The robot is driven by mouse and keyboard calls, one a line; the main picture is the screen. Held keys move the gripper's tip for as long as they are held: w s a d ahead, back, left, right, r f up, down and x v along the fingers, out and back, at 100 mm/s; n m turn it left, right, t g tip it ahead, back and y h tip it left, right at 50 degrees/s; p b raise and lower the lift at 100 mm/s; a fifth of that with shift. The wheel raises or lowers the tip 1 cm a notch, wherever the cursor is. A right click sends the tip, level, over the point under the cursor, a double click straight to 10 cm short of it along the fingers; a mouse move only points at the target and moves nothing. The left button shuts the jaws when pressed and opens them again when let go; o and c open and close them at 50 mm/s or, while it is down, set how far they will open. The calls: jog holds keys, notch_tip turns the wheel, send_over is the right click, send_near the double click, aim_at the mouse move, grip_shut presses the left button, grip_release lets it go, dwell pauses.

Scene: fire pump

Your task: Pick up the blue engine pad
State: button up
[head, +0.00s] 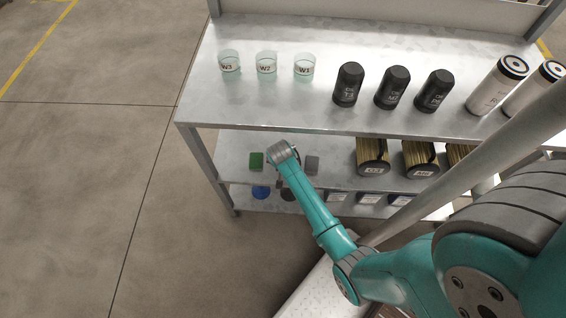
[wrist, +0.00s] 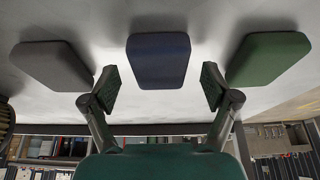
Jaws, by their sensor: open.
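The blue engine pad (wrist: 159,61) is a dark blue block with rounded corners, in the middle of the wrist view on a pale shelf surface. My gripper (wrist: 160,78) is open and empty, with one finger to each side of the blue pad in the picture. The pad appears ahead of the fingers; I cannot see any contact. In the head view my arm's end (head: 283,152) is over the middle shelf, hiding the blue pad and the fingertips.
A grey pad (wrist: 52,65) and a green pad (wrist: 267,58) flank the blue one closely. The upper shelf (head: 225,112) overhangs, holding cups, black bottles and white canisters. Floor at left is clear.

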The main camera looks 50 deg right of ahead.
jog(key=shift+f, duration=0.1)
jog(key=shift+c, duration=0.2)
jog(key=c, duration=1.2)
jog(key=shift+r, duration=0.55)
jog(key=v, duration=0.2)
jog(key=shift+s+a+r, duration=0.1)
jog(key=shift+r, duration=0.2)
jog(key=s+a, duration=1)
jog(key=a, duration=0.3)
jog(key=shift+s, duration=0.2)
jog(key=shift+a, duration=0.15)
